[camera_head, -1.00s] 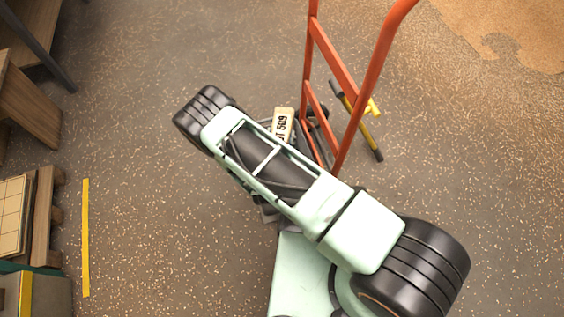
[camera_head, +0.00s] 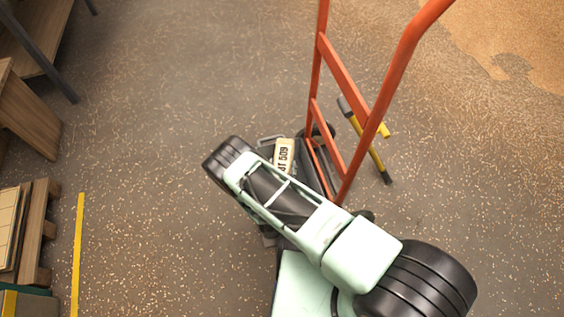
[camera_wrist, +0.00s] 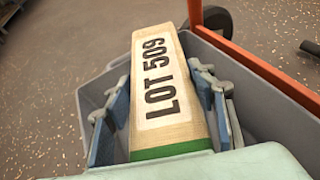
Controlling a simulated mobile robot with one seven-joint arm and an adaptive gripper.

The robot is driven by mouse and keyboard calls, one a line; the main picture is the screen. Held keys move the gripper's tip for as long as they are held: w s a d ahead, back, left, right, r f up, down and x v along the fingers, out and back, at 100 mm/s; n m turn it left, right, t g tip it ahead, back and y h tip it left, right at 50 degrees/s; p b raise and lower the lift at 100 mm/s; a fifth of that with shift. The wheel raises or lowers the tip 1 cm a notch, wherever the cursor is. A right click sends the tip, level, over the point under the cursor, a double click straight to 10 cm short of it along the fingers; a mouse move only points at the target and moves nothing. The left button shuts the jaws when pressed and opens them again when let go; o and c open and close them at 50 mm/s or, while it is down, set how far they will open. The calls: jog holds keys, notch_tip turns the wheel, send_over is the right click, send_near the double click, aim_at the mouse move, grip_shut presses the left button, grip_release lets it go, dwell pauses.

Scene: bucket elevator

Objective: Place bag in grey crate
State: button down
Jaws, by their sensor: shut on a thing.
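The bag (camera_wrist: 165,85) is a tan block-like sack with a white "LOT 509" label and a green band at its near end. In the wrist view it lies between both fingers of my gripper (camera_wrist: 163,110), which is shut on it. In the head view the bag (camera_head: 284,155) shows just past my arm. The grey crate (camera_wrist: 262,92) lies beneath and around the bag, its walls showing on both sides. I cannot tell whether the bag rests on the crate's floor. In the head view my arm hides most of the crate.
An orange hand truck (camera_head: 342,68) stands upright beside the crate at the right. A yellow and black object (camera_head: 376,158) is behind its frame. A wooden pallet (camera_head: 36,235) and a yellow floor stripe (camera_head: 78,255) are at the left. The floor between is clear.

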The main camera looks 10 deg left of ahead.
jog(key=shift+w+a+f+b, duration=0.1)
jog(key=shift+f+b, duration=0.65)
jog(key=shift+f, duration=1)
jog(key=shift+w+f+b, duration=0.1)
jog(key=shift+f+b, duration=0.6)
jog(key=shift+f, duration=1)
jog(key=c, duration=0.9)
grip_release()
jog(key=shift+s+f, duration=0.15)
jog(key=shift+s, duration=0.05)
jog(key=shift+o, duration=0.2)
jog(key=shift+s, duration=0.1)
